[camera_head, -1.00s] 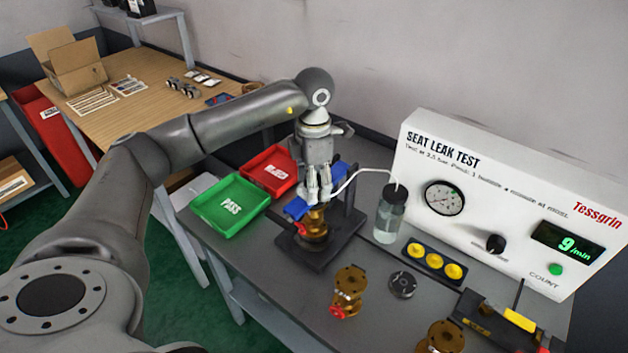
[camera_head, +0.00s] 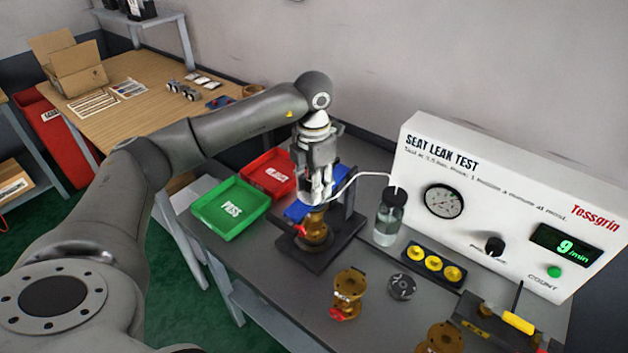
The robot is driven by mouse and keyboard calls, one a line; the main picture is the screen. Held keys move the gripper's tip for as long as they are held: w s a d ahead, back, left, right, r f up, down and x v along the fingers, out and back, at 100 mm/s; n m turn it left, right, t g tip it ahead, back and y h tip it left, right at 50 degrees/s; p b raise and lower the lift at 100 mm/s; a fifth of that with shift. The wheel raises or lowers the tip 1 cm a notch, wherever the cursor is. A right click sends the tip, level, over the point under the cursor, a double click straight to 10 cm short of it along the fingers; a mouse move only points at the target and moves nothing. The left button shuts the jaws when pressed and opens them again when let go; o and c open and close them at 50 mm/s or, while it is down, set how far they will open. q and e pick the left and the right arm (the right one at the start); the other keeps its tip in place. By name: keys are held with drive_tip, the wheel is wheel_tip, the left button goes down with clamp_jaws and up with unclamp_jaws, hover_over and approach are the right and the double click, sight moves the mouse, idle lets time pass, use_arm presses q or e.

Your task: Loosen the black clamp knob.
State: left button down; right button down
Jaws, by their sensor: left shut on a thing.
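My left gripper (camera_head: 316,192) points down over the clamp stand (camera_head: 335,255) and is shut at the top of it. The black clamp knob is hidden by the fingers, which close where it sits. A brass valve (camera_head: 314,230) stands under the bar on the dark base. My right gripper does not show.
A white tube runs from the stand to a bottle (camera_head: 388,225) at its right. Green (camera_head: 230,208) and red (camera_head: 266,172) trays lie to the left. A loose brass valve (camera_head: 348,292) and a dark disc (camera_head: 402,286) stand in front. The test panel (camera_head: 500,220) blocks the back right.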

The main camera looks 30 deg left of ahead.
use_arm(q)
drive_tip(key=n, duration=0.4)
drive_tip(key=shift+s+d+f+n+p, duration=0.15)
drive_tip(key=shift+f+n+p, duration=0.1)
drive_tip(key=shift+n+p, duration=0.15)
drive_tip(key=n, duration=0.5)
drive_tip(key=shift+f+p, duration=0.1)
drive_tip(key=shift+p, duration=0.3)
drive_tip(key=c, duration=1)
unclamp_jaws()
drive_tip(key=shift+r, duration=0.2)
drive_tip(key=shift+r+p, duration=0.45)
drive_tip(key=shift+r, duration=0.1)
drive_tip(key=shift+r+p, duration=1.6)
drive_tip(key=shift+r, duration=0.95)
